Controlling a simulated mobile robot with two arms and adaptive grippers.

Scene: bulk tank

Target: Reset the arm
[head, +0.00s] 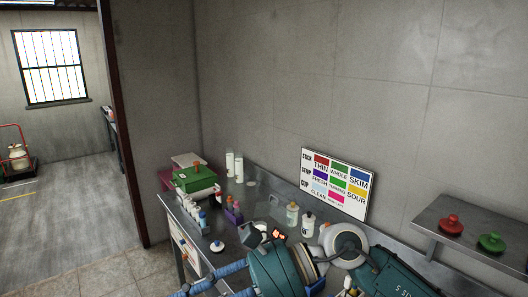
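No gripper of mine can be made out in the head view. A teal round body (275,272) with a pale ring at its right side fills the lower middle. Blue ribbed lengths (205,280) run to it from the lower left. A small dark and white piece with an orange-red patch (278,235) shows above the teal body. I cannot tell whether any of these belong to my arms.
A metal bench (235,190) along the wall holds a green box (195,178), several bottles and white cylinders (234,166). A colour chart (337,184) stands behind. A right shelf (480,236) carries red (451,225) and green (491,243) knobbed pieces. Open floor (65,215) lies left.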

